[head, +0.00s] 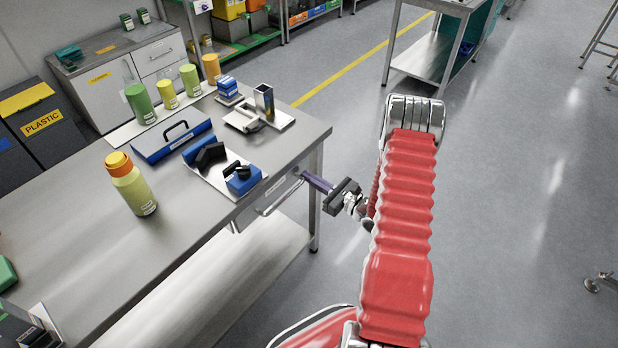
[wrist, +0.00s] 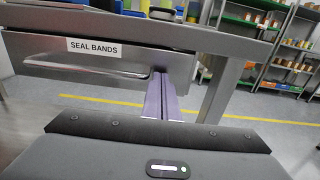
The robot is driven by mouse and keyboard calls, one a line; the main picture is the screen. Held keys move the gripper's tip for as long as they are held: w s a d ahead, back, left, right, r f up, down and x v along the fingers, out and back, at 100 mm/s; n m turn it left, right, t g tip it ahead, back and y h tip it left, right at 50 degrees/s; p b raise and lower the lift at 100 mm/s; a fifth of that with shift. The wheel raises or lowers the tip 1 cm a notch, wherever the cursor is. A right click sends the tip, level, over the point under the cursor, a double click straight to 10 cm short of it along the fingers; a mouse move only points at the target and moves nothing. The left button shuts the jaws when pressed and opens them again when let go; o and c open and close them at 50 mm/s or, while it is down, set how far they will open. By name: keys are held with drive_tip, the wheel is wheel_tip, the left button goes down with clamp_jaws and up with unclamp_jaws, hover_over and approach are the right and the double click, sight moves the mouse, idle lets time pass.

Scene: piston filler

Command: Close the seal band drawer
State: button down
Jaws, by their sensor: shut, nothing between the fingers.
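The seal band drawer (wrist: 95,60) has a grey metal front with a "SEAL BANDS" label, just under the bench top. In the head view the drawer front (head: 241,219) shows at the bench's right side, with a bar handle (head: 278,197). It looks nearly flush with the bench; I cannot tell whether a small gap remains. My gripper (head: 305,177) is shut and empty, its purple fingers pointing at the right end of the drawer front. In the wrist view the fingertips (wrist: 161,72) are by the handle's right end; contact is unclear.
The bench top (head: 200,240) holds a blue tray (head: 172,142), several bottles and black-and-blue fixtures. A bench leg (head: 315,215) stands just beyond the drawer's right end. The floor (head: 500,220) to the right is open.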

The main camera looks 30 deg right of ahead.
drive_tip(key=v, duration=1.3)
drive_tip(key=shift+w+f, duration=0.1)
drive_tip(key=shift+f, duration=0.1)
